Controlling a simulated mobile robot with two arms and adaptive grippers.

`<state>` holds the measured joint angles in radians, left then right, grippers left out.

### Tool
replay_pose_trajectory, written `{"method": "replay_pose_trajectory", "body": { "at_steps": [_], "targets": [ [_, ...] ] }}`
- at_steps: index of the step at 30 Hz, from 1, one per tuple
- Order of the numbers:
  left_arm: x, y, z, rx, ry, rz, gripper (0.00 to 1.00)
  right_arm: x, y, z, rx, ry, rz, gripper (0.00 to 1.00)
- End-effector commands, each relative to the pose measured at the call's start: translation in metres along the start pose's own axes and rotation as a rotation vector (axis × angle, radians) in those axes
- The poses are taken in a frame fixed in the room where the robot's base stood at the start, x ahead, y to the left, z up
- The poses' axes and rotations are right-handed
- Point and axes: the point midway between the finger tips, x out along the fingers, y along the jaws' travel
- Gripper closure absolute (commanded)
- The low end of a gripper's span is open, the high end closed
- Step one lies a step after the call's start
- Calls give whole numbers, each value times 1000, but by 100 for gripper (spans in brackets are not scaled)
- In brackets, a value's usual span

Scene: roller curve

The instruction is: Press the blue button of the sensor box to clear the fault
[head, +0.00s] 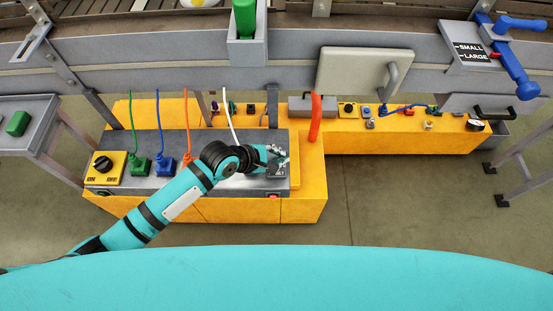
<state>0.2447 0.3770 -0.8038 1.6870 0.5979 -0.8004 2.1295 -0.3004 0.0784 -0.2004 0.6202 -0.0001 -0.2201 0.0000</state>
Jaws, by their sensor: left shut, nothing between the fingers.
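My left gripper (279,160) is shut and empty over the right end of the grey panel (230,183) on the yellow cabinet. The gripper and wrist cover what lies right under them, and I cannot tell whether the fingertips touch anything. A small blue button-like part (366,110) shows on the yellow bench farther back, to the right of the gripper and apart from it. I cannot clearly make out which part is the sensor box. My right gripper is not in view.
A yellow switch box with a black knob (102,165), a green plug (139,163) and a blue plug (163,163) stand left on the panel. A red upright handle (315,117) rises right of the gripper. The grey conveyor side (180,58) runs behind.

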Motion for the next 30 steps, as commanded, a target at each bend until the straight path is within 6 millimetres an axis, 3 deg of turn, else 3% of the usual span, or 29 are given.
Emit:
{"method": "replay_pose_trajectory", "body": {
  "at_steps": [30],
  "targets": [
    [7,-5,-5,-1,1,0,100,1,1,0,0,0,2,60]
  ]
}}
